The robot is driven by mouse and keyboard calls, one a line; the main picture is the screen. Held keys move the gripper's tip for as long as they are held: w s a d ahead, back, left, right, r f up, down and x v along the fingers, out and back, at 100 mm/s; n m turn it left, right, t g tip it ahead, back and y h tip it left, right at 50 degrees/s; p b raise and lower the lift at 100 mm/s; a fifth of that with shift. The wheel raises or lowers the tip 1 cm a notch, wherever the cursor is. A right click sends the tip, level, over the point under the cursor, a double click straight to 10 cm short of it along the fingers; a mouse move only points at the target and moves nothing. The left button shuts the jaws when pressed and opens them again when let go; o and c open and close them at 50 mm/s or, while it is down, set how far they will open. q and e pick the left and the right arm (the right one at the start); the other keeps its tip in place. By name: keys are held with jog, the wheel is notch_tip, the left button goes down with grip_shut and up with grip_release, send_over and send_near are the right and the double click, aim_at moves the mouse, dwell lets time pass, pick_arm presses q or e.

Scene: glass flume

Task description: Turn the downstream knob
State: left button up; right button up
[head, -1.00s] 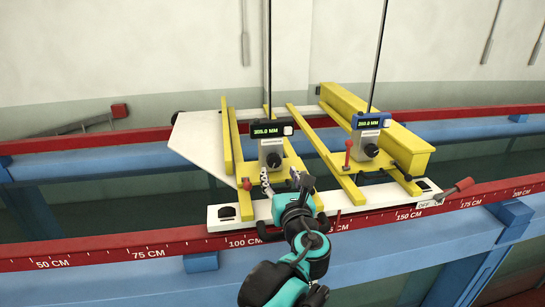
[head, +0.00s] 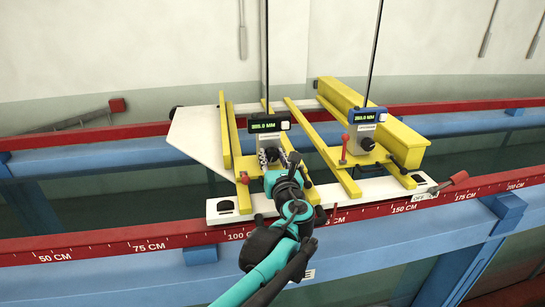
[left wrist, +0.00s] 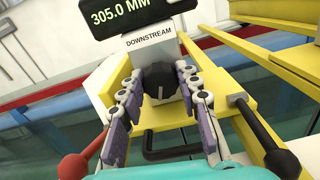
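The downstream gauge, on the left of the carriage in the head view, has a dark display (head: 269,124) over a grey block. In the left wrist view its display (left wrist: 135,14) reads 305.0 MM, above the label DOWNSTREAM. Its round black knob (left wrist: 160,83) with a white mark sits below that label. My left gripper (head: 271,157) reaches the knob from the front. In the left wrist view its open fingers (left wrist: 160,76) stand on both sides of the knob, very close to it; contact is not clear. In the head view the gripper mostly hides the knob. My right gripper is out of view.
A second gauge (head: 367,116) with a blue-framed display and black knob stands to the right. Red-tipped levers (head: 344,140) rise from the yellow frame (head: 300,125). A red scale rail (head: 150,246) runs in front.

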pick_arm(q)
jog(key=shift+n, duration=0.3)
jog(key=n, duration=0.3)
jog(key=shift+b, duration=0.4)
jog(key=n, duration=0.3)
jog(key=shift+a+n+b, duration=0.1)
jog(key=shift+n+b, duration=0.2)
jog(key=n, duration=0.3)
jog(key=shift+f+n, duration=0.1)
jog(key=shift+n, duration=0.2)
jog(key=n+b, duration=0.1)
jog(key=n, duration=0.3)
jog(key=shift+a+f+n, duration=0.1)
jog(key=shift+n, duration=0.2)
jog(key=n, duration=0.5)
jog(key=shift+b, duration=0.35)
jog(key=n, duration=0.6)
jog(key=shift+f, duration=0.2)
jog(key=shift+n, duration=0.4)
